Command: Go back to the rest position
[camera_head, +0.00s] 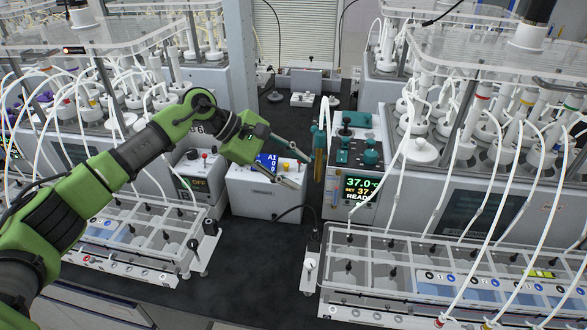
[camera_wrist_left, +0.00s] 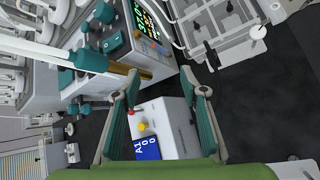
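My left gripper (camera_head: 303,170) reaches in from the left over the white box with a blue display (camera_head: 258,192). Its two fingers are spread with nothing between them, and it also shows in the left wrist view (camera_wrist_left: 160,84). There the white box (camera_wrist_left: 176,122), with a red and a yellow knob, lies beyond the fingers. An amber tube with a teal top (camera_head: 318,165) stands just right of the fingertips in the head view; whether they touch it I cannot tell. My right gripper is in neither view.
A heater unit reading 37.0 (camera_head: 362,188) stands to the right of the white box. Reactor racks with many white hoses crowd both sides. A clear-topped tray (camera_head: 440,262) is at front right, another (camera_head: 150,228) at front left. Dark bench (camera_head: 255,245) is bare between them.

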